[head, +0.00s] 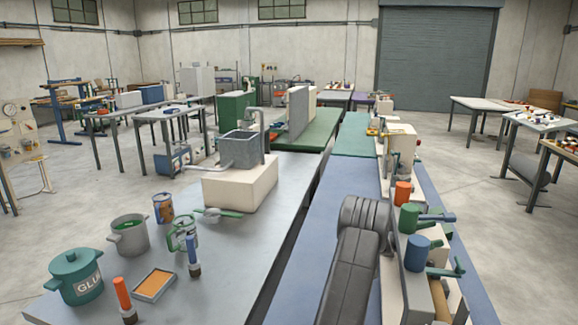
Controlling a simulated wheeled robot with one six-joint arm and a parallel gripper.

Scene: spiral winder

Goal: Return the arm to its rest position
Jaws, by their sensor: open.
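A dark grey, jointed arm link, which looks like part of my arm, rises from the bottom edge right of centre in the head view. It bends at a rounded joint above the blue bench top (300,285). My gripper does not show in this view, so its fingers and anything near them cannot be seen. Close to the link's right side is a winder-like machine with an orange cylinder (403,192), a green cylinder (409,218) and a blue cylinder (417,253) in a row.
On the grey bench (235,270) at left stand a teal glue pot (75,279), a grey pot (128,237), brushes and a cream block with a metal basin (240,150). A narrow dark gap separates the two benches. Open floor lies to the right, before more tables (484,104).

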